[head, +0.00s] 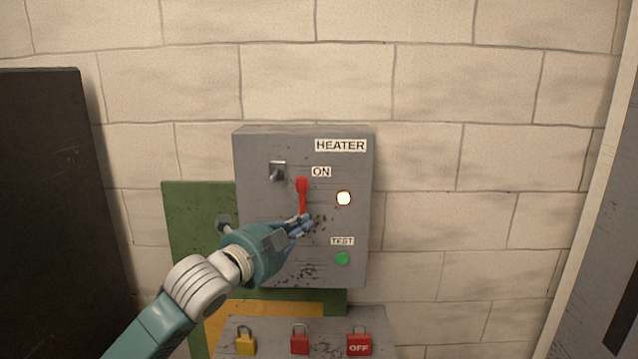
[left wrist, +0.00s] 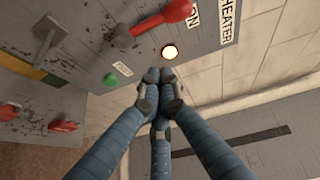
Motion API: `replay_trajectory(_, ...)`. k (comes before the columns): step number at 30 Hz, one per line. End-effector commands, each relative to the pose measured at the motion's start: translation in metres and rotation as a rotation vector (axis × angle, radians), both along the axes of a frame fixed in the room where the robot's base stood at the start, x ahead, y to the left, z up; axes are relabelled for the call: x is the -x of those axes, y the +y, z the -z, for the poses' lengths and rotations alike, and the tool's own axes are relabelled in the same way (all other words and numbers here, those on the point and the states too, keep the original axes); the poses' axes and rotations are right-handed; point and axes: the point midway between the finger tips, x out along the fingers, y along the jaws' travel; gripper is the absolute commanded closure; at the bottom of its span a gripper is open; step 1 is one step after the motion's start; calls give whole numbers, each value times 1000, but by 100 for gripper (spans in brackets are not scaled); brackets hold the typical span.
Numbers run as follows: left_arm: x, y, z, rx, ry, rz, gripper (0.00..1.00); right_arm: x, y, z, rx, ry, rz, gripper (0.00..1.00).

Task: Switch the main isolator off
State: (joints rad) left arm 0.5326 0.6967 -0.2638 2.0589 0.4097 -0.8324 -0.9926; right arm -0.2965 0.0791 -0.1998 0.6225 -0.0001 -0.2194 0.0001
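The grey box labelled HEATER (head: 355,272) is mounted on the wall. Its red lever (head: 302,186) points up beside the ON label, and it also shows at the top of the left wrist view (left wrist: 172,16). A round lamp (head: 344,198) right of the lever glows white. My left gripper (head: 304,222) is in front of the box, near the lever's lower end in the head view. In the left wrist view its fingers (left wrist: 159,78) are together with nothing seen between them, apart from the lever. My right gripper is not in view.
A grey toggle (head: 277,172) is left of the lever; a green TEST button (head: 343,259) is below the lamp. Below the box, a grey shelf (head: 270,327) holds a yellow padlock (head: 246,345), a red padlock (head: 299,345) and a red OFF padlock (head: 359,346). A green panel (head: 185,225) is behind.

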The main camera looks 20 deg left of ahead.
Motion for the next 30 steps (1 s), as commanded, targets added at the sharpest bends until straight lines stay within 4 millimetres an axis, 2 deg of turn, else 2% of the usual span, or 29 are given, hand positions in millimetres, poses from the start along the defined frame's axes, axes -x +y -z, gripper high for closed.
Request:
replay_trajectory(1,5,-4,-22,-36,-36,13,100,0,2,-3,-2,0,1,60)
replay_trajectory(3,11,-8,-40,-71,-67,26,100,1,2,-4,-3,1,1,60)
replay_trajectory(6,15,-10,-51,-96,-89,34,100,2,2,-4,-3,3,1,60)
replay_trajectory(18,14,-11,-54,-99,-94,36,100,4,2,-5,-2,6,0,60)
replay_trajectory(23,-3,-16,-56,-94,-93,37,100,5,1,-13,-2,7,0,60)
replay_trajectory(30,-51,-29,-58,-92,-90,37,100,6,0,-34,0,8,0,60)
